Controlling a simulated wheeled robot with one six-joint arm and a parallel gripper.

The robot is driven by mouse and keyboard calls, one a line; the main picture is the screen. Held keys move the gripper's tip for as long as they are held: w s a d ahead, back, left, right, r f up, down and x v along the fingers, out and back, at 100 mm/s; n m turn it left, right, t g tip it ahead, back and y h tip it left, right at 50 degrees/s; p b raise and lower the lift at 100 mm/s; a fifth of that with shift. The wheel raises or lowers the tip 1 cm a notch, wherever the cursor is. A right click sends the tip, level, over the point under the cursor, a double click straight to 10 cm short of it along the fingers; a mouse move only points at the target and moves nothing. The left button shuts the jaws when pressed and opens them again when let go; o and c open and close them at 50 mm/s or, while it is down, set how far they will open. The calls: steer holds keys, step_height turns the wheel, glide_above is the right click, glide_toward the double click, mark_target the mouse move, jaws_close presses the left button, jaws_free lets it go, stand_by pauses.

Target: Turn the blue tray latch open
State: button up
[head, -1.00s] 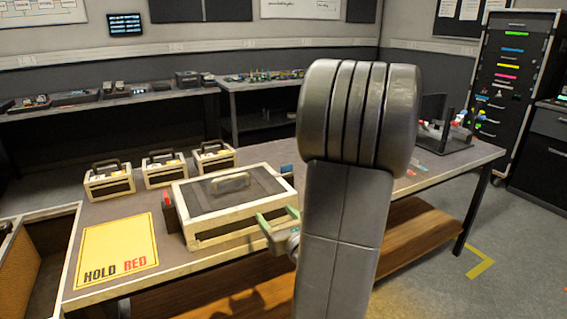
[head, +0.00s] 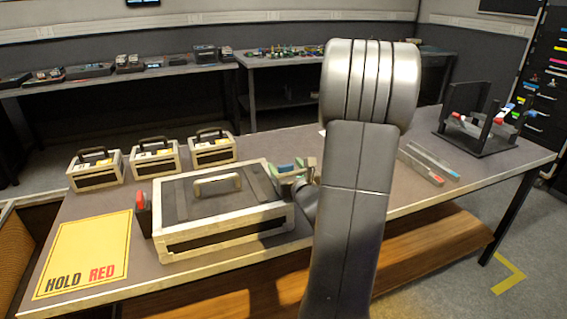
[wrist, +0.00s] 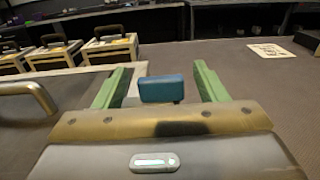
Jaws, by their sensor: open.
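The large tray (head: 222,241) is a cream-framed case with a dark lid and a metal handle, lying on the bench. Its blue latch (head: 286,168) is at the right side, partly hidden by my gripper in the head view. In the wrist view the blue latch (wrist: 161,89) is a small block between my two green fingers. My gripper (wrist: 161,72) is open, with one finger on each side of the latch and a visible gap on both sides. In the head view my gripper (head: 291,180) is beside the tray's right end.
A red latch (head: 143,213) is at the tray's left side. Three small cases (head: 153,158) stand behind it. A yellow HOLD RED mat (head: 84,254) lies at left. Loose bars (head: 427,162) and a black rack (head: 478,130) are at right.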

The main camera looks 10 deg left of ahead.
steer(key=shift+x, duration=1.35)
steer(key=c, duration=1)
